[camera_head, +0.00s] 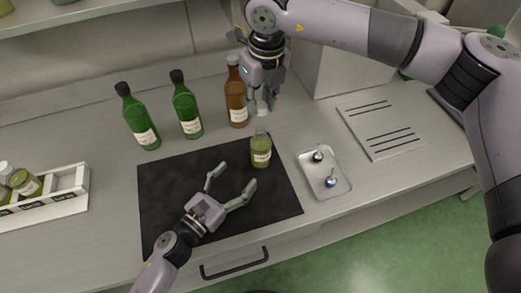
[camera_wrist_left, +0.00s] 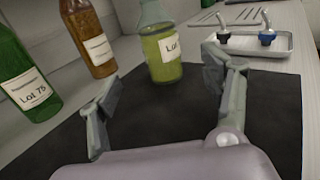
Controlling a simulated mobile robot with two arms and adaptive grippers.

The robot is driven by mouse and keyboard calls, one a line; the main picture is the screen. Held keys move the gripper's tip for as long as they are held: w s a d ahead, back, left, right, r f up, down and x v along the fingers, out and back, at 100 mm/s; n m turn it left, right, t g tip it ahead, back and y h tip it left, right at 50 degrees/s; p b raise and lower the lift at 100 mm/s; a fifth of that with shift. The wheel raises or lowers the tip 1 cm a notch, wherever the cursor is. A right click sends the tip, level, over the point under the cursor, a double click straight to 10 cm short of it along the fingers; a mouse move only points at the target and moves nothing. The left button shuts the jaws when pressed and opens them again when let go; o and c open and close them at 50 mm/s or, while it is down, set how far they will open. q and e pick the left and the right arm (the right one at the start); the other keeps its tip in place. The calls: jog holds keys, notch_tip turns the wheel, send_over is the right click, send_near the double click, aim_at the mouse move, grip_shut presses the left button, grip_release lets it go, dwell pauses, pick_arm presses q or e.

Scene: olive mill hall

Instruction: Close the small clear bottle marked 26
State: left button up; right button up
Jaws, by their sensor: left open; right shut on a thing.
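The small clear bottle (camera_head: 260,152) of yellow-green liquid stands upright near the right edge of the dark mat. Its neck shows no cap. In the left wrist view the same bottle (camera_wrist_left: 162,55) has a label starting "Lot"; its number is not readable. My left gripper (camera_head: 230,180) is open and empty over the mat, fingers pointing toward the bottle but apart from it. My right gripper (camera_head: 264,98) is shut on a small white cap (camera_head: 262,107), held behind the bottle and beside the brown bottle; the fingers partly hide the cap.
Two green bottles (camera_head: 186,106) and a brown bottle (camera_head: 236,95) stand behind the dark mat (camera_head: 165,185). A metal tray (camera_head: 331,188) with two pourers is at right, near a slotted plate (camera_head: 382,130). A white crate (camera_head: 62,200) with small bottles is at left.

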aim_at(254, 156)
pick_arm(q)
jog(key=x, duration=1.1)
jog(key=shift+d, duration=0.1)
grip_shut()
dwell(0.6)
